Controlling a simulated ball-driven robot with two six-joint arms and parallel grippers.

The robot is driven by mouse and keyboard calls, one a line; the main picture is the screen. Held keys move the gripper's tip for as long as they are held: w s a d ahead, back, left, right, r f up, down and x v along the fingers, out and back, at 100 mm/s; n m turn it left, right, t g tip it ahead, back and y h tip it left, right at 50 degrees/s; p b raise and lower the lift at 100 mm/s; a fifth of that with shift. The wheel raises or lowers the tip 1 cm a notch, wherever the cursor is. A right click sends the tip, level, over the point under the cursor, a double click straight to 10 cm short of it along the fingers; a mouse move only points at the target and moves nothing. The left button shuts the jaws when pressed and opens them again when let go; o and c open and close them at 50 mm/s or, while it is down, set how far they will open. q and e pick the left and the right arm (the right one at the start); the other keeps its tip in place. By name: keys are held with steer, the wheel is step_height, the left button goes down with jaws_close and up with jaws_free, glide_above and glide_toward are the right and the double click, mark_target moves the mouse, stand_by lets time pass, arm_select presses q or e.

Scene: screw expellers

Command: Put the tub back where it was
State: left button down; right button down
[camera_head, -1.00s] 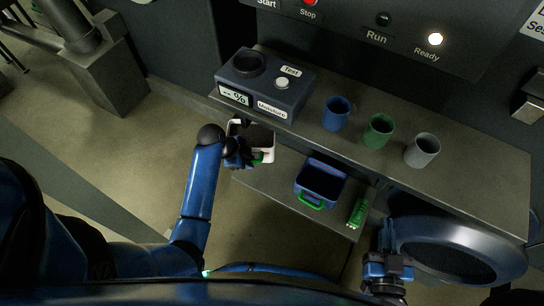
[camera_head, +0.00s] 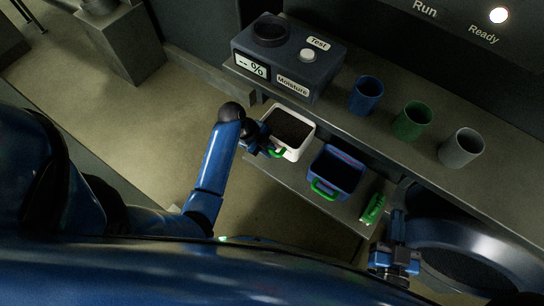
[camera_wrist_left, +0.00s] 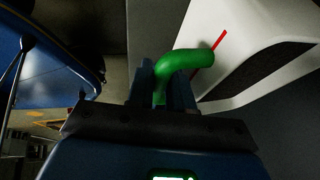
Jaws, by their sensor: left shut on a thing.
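A white tub (camera_head: 305,129) with a green handle (camera_head: 277,152) holds dark granular material. It is at the left end of the lower shelf (camera_head: 286,174), beside a blue tub (camera_head: 338,170). I cannot tell whether it rests on the shelf. My left gripper (camera_head: 264,146) is shut on the white tub's green handle. The left wrist view shows the fingers (camera_wrist_left: 166,84) around the handle (camera_wrist_left: 185,64), with the white tub wall (camera_wrist_left: 235,55) to the right. My right gripper (camera_head: 394,262) is near the large round dark vessel; its fingers are too unclear to judge.
The moisture tester (camera_head: 288,62) stands on the upper shelf, above and behind the white tub. Blue (camera_head: 366,95), green (camera_head: 412,120) and grey (camera_head: 461,147) cups stand right of it. A green object (camera_head: 373,208) lies right of the blue tub. The round vessel (camera_head: 470,255) is at lower right.

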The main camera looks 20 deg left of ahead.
arm_select(q)
steer(key=shift+f+b, duration=1.1)
steer(key=shift+f, duration=2.25)
steer(key=c, duration=1)
jaws_free()
steer(key=shift+r, duration=0.1)
